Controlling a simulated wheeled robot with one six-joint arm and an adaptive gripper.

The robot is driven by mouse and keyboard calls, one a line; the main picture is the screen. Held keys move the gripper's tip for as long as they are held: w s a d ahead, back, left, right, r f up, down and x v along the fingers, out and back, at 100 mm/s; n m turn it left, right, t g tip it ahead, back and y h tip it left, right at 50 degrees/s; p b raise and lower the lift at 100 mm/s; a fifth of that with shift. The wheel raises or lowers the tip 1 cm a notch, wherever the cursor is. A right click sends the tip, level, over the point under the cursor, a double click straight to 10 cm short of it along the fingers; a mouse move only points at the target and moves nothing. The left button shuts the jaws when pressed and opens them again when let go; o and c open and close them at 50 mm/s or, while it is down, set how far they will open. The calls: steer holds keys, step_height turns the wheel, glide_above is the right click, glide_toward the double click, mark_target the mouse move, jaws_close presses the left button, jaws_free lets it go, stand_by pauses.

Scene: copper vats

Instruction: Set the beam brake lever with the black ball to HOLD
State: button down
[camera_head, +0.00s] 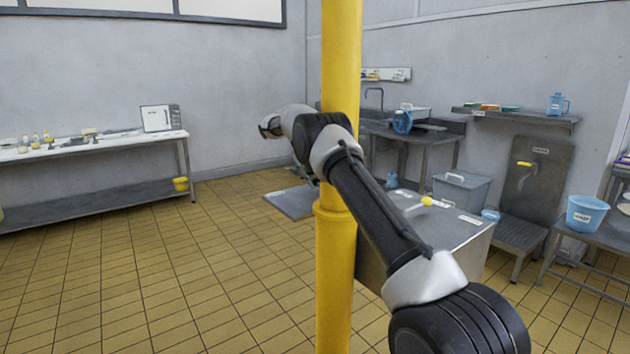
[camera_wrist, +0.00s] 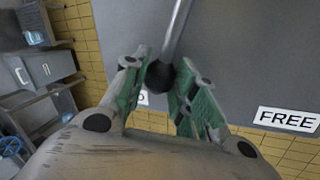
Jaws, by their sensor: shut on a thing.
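The beam brake lever shows in the wrist view as a grey metal rod (camera_wrist: 176,30) ending in a black ball (camera_wrist: 159,76). My gripper (camera_wrist: 164,66) has its green-padded fingers on either side of the ball and is shut on it. A white FREE label (camera_wrist: 287,120) is to the right on the grey panel, apart from the ball. Another white label (camera_wrist: 143,98) is close below left of the ball, mostly hidden by my finger; only its last letter, seemingly a D, shows.
A yellow post (camera_head: 337,270) stands in front of my body camera. A metal box (camera_head: 463,238) with a yellow-knobbed lever (camera_head: 427,201) is right of it. A long bench (camera_head: 90,144) lines the left wall. The tiled floor (camera_head: 180,270) at left is clear.

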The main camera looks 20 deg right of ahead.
steer(key=c, duration=1.1)
jaws_free()
steer(key=shift+d, duration=0.1)
steer(key=shift+c, duration=0.2)
steer(key=v, duration=0.7)
steer(key=shift+r, duration=0.25)
